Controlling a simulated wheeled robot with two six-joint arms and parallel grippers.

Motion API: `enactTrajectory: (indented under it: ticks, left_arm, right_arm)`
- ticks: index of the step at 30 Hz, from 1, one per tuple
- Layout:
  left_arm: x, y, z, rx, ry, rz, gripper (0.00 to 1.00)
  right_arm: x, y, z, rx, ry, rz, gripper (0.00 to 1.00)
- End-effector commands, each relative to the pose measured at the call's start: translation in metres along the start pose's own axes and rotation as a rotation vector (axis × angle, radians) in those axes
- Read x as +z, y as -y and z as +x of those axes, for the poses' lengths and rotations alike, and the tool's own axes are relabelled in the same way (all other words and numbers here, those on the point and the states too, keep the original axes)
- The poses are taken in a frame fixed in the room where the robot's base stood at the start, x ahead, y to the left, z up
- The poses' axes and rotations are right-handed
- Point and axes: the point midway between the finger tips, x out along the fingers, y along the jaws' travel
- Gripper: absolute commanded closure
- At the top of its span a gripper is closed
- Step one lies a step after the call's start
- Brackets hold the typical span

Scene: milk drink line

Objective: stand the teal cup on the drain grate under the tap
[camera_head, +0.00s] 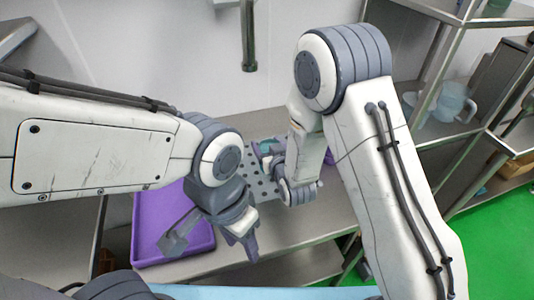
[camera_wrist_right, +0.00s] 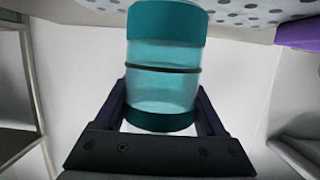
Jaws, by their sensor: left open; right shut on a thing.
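The teal cup (camera_wrist_right: 165,70) has a clear band in its middle and a dark ring around it. My right gripper (camera_wrist_right: 162,112) is shut on it, one finger on each side. In the head view only a small teal part of the cup (camera_head: 267,147) shows beside my right gripper (camera_head: 272,160). The perforated drain grate (camera_head: 262,186) lies on the counter below; its holes also show at the top of the right wrist view (camera_wrist_right: 255,12). I cannot tell whether cup and grate touch. The tap (camera_head: 248,45) hangs above on the wall. My left gripper (camera_head: 211,244) is open and empty.
A purple tray (camera_head: 147,225) lies on the metal counter under my left arm. Another purple thing (camera_wrist_right: 298,32) shows at the right wrist view's edge. A metal shelf rack with a clear jug (camera_head: 452,100) stands at the right.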

Motion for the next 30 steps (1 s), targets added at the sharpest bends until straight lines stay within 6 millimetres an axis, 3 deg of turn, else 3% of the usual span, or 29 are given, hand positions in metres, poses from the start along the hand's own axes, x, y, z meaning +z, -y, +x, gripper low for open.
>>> enactTrajectory:
  ticks: [8, 12, 30]
  left_arm:
    - [0.001, 0.001, 0.009, 0.0, 0.0, 0.0, 0.5]
    - [0.0, 0.0, 0.001, 0.0, 0.0, 0.0, 0.5]
    - [-0.005, -0.007, -0.095, 0.0, 0.0, -0.001, 0.5]
  right_arm:
    - [-0.017, -0.037, -0.041, 0.005, -0.002, 0.002, 0.89]
    - [-0.026, -0.052, -0.059, 0.006, 0.001, 0.002, 0.89]
    - [-0.039, -0.066, -0.074, 0.001, 0.007, -0.002, 0.89]
